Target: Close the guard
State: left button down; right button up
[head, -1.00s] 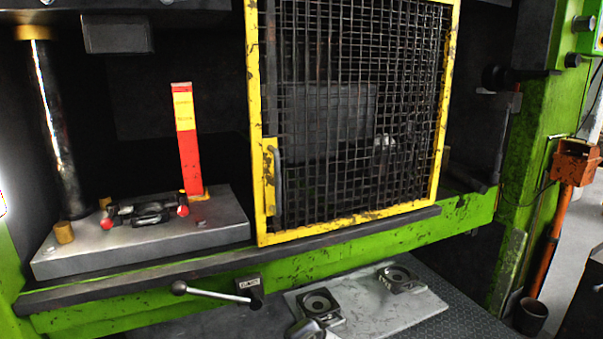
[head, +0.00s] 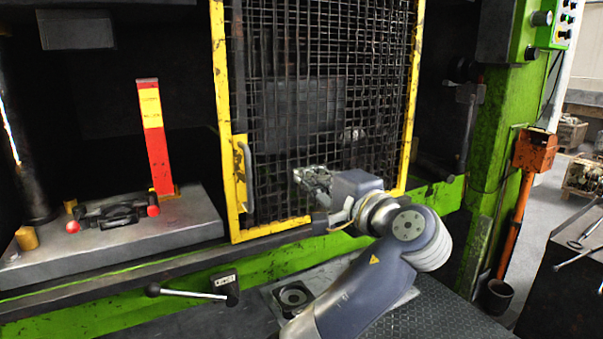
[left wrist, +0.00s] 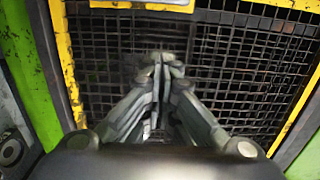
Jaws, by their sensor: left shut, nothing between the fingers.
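The guard is a yellow-framed black mesh panel (head: 418,95). It stands in front of the middle and right of the press opening, leaving the left side uncovered. Its upright grey handle (head: 246,178) is on the left frame bar. My left gripper (head: 297,178) is in front of the lower mesh, right of the handle and apart from it. In the left wrist view the gripper (left wrist: 162,60) is shut and empty, pointing at the blurred mesh, with the guard's yellow frame (left wrist: 64,60) around it. Whether the fingertips touch the mesh cannot be told. My right gripper is out of view.
In the uncovered left opening, a grey die block (head: 190,222) carries a red and yellow upright (head: 155,135). A lever (head: 185,292) sticks out from the green front beam below. An orange post box (head: 534,150) stands at right.

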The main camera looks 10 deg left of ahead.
pick_arm(q)
jog(key=w+a+p, duration=0.4)
jog(key=a, duration=0.4)
jog(key=shift+w+a+p, duration=0.25)
jog(key=shift+a+p, duration=0.15)
jog(key=shift+f, duration=0.1)
